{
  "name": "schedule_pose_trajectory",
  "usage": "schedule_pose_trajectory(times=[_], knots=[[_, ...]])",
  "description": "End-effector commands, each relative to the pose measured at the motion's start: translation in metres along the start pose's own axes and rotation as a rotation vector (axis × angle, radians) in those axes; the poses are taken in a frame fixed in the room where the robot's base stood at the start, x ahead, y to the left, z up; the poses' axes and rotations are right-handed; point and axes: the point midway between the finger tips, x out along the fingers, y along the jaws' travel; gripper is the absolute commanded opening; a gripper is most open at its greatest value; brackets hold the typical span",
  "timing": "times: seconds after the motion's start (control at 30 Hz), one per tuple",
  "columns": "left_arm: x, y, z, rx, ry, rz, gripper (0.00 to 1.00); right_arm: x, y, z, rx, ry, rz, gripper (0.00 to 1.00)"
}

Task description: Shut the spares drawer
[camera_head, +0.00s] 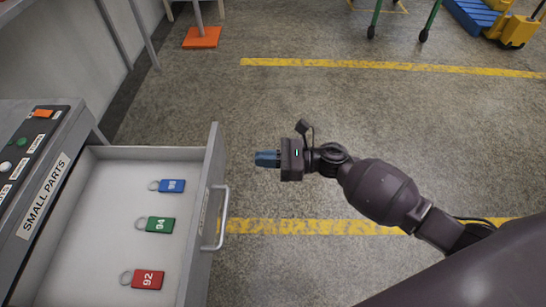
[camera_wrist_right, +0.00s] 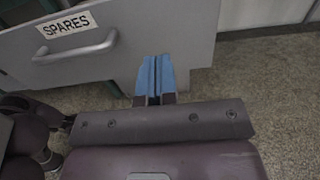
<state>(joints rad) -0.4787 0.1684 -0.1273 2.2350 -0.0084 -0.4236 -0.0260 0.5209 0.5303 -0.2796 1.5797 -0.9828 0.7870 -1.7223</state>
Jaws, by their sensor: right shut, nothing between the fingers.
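The spares drawer (camera_head: 212,155) stands open, pulled out to the right from the grey cabinet in the head view. Its front carries a bar handle (camera_head: 223,217). In the right wrist view, the drawer front (camera_wrist_right: 165,30) shows a "SPARES" label (camera_wrist_right: 67,25) above the handle (camera_wrist_right: 78,48). My right gripper (camera_head: 257,159) is shut and empty, with blue fingers pointing left at the drawer front's far part, beyond the handle. A gap shows between fingertips and front in the head view. The fingers (camera_wrist_right: 155,60) also show in the wrist view. My left gripper is out of view.
Blue (camera_head: 172,185), green (camera_head: 160,224) and red (camera_head: 148,279) key tags lie inside the drawer. The cabinet (camera_head: 75,135) bears a "SMALL PARTS" label and buttons. An orange-based post (camera_head: 202,38) and a yellow pallet truck (camera_head: 518,30) stand far back.

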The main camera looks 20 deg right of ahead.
Motion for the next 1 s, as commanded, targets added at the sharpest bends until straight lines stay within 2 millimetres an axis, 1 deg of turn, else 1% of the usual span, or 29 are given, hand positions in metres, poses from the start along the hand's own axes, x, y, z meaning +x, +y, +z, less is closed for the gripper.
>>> schedule_pose_trajectory(times=[0.03, 0.3, 0.5, 0.7, 1.0], knots=[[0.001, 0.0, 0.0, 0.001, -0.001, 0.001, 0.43, 0.01, 0.0, 0.0, 0.001, -0.002, 0.0, 0.0], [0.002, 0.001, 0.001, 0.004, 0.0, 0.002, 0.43, 0.057, 0.0, 0.0, 0.002, -0.002, -0.001, 0.0], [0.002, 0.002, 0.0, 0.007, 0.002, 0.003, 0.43, 0.081, 0.0, -0.001, 0.004, -0.001, -0.002, 0.0], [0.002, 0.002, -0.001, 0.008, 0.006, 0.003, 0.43, 0.092, 0.0, 0.0, 0.003, -0.001, -0.002, 0.0], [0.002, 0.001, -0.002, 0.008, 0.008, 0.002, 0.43, 0.092, 0.0, 0.0, 0.003, -0.001, -0.002, 0.0]])
